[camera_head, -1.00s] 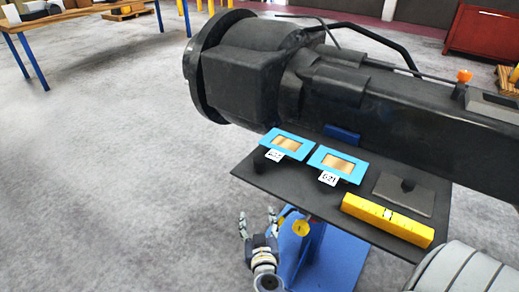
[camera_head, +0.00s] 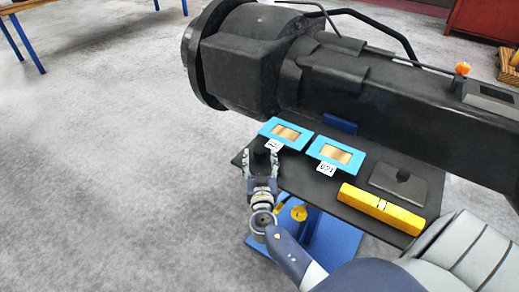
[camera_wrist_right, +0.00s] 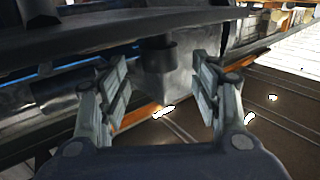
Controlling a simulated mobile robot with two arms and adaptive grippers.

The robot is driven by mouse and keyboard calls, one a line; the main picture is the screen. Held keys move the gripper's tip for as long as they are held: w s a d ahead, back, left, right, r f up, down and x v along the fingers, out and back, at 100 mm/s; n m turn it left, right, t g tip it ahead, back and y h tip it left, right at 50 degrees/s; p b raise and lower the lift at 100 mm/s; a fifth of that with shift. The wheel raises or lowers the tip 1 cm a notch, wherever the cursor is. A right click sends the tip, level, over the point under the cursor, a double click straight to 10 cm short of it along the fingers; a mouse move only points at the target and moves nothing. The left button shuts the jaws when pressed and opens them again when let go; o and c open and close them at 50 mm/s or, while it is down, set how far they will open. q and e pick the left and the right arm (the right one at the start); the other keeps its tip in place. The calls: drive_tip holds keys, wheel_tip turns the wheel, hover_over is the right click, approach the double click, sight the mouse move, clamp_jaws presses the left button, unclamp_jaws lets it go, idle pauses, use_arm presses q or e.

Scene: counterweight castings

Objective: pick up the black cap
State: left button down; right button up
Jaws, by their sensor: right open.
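A small black cap (camera_head: 262,155) stands near the left end of the dark tray (camera_head: 318,190), beside the left blue frame. My right gripper (camera_head: 261,168) is open at that end of the tray, its fingers either side of the cap. In the right wrist view, the open fingers (camera_wrist_right: 160,80) stand apart, with a dark cylinder (camera_wrist_right: 157,57), apparently the cap, between and beyond them. Neither finger clearly touches it. The cap's lower part is partly hidden by the gripper in the head view. My left gripper is not in view.
Two blue frames with gold windows (camera_head: 286,133) (camera_head: 335,153) lie on the tray. A yellow level (camera_head: 381,209) and a grey plate with a black knob (camera_head: 385,181) are to the right. A large black casting (camera_head: 330,80) rises behind. Open floor lies left.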

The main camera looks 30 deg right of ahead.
sight(259, 151)
drive_tip(key=shift+x, duration=1.1)
drive_tip(key=c, duration=1)
